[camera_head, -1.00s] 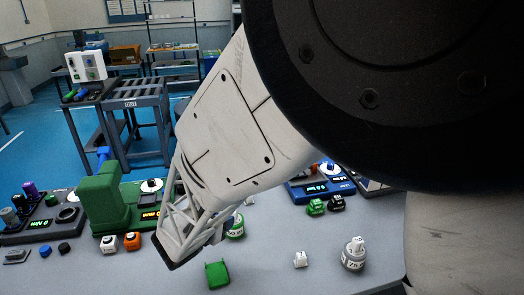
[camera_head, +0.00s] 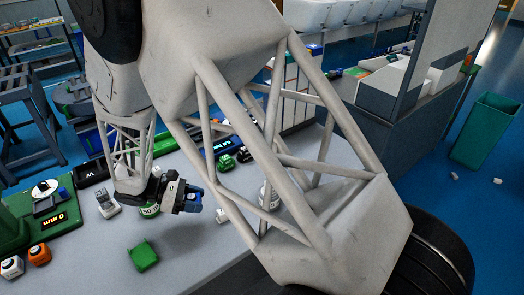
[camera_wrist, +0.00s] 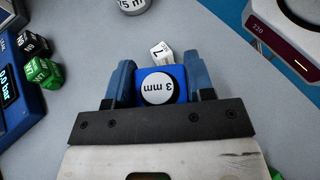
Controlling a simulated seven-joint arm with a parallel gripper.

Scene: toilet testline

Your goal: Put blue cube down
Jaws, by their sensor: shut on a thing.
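The blue cube (camera_wrist: 180,73) shows in the wrist view with a round white "3 mm" label on the side facing the camera. My gripper (camera_wrist: 160,78) is shut on it, with one blue-grey finger on each side. In the head view my gripper (camera_head: 190,198) is above the grey table (camera_head: 195,245), beside a white-and-green cylinder. The cube cannot be told apart from the fingers there. The gap below the cube is hard to judge.
A small white cube (camera_wrist: 162,52) appears just beyond the blue cube. Green (camera_wrist: 42,71) and black (camera_wrist: 33,44) cubes lie by a blue gauge (camera_wrist: 12,90). A green block (camera_head: 143,255) lies on the front table. A device with a dark red panel (camera_wrist: 291,36) is at right.

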